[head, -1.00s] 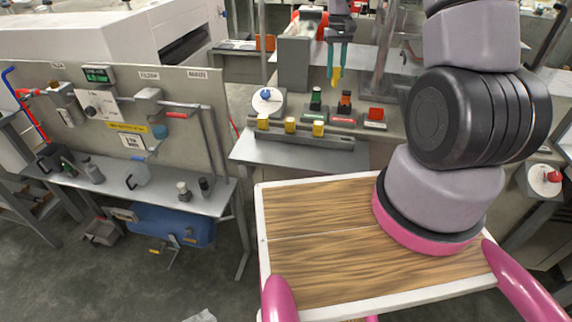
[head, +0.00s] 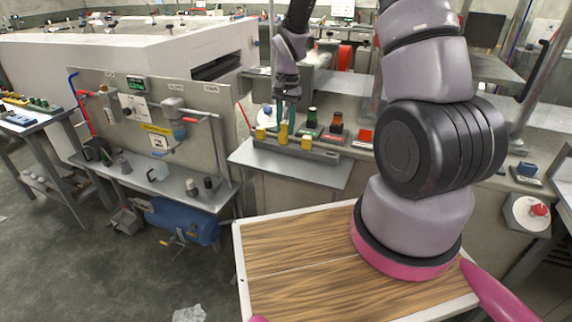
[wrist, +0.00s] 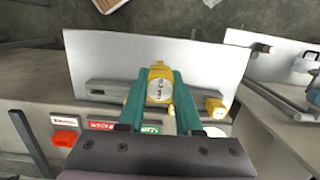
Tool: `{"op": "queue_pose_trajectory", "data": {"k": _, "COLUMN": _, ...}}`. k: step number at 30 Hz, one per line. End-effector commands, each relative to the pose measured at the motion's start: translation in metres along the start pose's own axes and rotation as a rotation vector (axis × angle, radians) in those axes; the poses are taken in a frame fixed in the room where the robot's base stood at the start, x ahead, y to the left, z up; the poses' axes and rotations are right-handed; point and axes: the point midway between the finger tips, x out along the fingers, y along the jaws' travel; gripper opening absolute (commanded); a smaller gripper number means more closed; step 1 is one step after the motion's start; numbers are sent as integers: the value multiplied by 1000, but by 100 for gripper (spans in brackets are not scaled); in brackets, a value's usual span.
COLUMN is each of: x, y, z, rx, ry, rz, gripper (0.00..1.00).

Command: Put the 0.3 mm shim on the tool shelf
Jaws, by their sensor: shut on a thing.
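My gripper (head: 287,118) has teal fingers and is shut on a yellow shim (wrist: 160,86), which points downward in the head view. Its round pale face carries a printed label that looks like 0.3 mm, though it is too small to be sure. The held shim is over the grey rack (head: 325,155), in line with its middle. Other yellow pieces sit in the rack, one at the left (head: 260,133) and one at the right (head: 306,142). The middle slot is hidden behind the held shim, so contact is unclear. I cannot tell which surface is the tool shelf.
The rack rests on a pale grey ledge (head: 285,172). To the left stands a panel with a narrow shelf (head: 140,185) holding small items. A side table with small tools (head: 25,115) is at far left. Floor between is open.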

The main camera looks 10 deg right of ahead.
Motion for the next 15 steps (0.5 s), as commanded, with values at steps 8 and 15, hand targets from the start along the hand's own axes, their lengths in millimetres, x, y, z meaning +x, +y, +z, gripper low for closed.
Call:
{"op": "queue_pose_trajectory", "data": {"k": 8, "x": 50, "y": 0, "z": -4, "rx": 11, "ry": -3, "rz": 1, "gripper": 0}}
{"op": "queue_pose_trajectory", "data": {"k": 15, "x": 70, "y": 0, "z": -6, "rx": 11, "ry": -4, "rz": 1, "gripper": 0}}
